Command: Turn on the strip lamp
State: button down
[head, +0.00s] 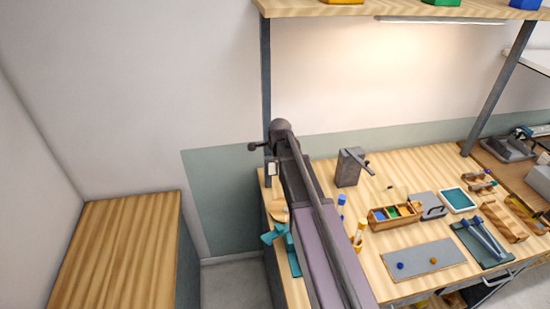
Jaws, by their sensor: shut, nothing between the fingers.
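The strip lamp (440,20) is a thin bar under the front of the wooden shelf at the top right. It is lit, and a warm glow spreads over the wall below it. A small pale switch plate (272,168) shows low on the left dark post, beside my arm. My arm reaches up from the bottom middle to that post. My gripper (253,146) appears small and dark at its far end, just left of the post and above the switch. It is shut and empty, apart from the switch in the picture. The arm hides part of the bench behind it.
The bench (385,275) holds a grey block with a lever (350,167), a divided wooden box (396,213), a grey mat (423,259) and several tools. Teal items (274,235) lie left of my arm. A separate wooden surface (115,250) at left is bare.

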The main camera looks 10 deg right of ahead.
jog(key=shift+w+p+v, duration=0.15)
jog(key=shift+p+v, duration=0.45)
jog(key=shift+v, duration=0.15)
jog(key=shift+w+p+v, duration=0.15)
jog(key=shift+p+v, duration=0.45)
jog(key=shift+v, duration=0.15)
jog(key=shift+r, duration=0.1)
jog(key=s+a+f+n+g+b, duration=0.2)
jog(key=s+f+n+b, duration=0.3)
jog(key=s+n, duration=0.4)
jog(key=s+a+f+n+g+b, duration=0.2)
jog(key=s+f+n+b, duration=0.3)
jog(key=s+n, duration=0.4)
jog(key=s+f, duration=0.1)
jog(key=s, duration=0.6)
jog(key=shift+s+a+f+n+b, duration=0.2)
jog(key=shift+f+n+b, duration=0.1)
jog(key=shift+f, duration=0.1)
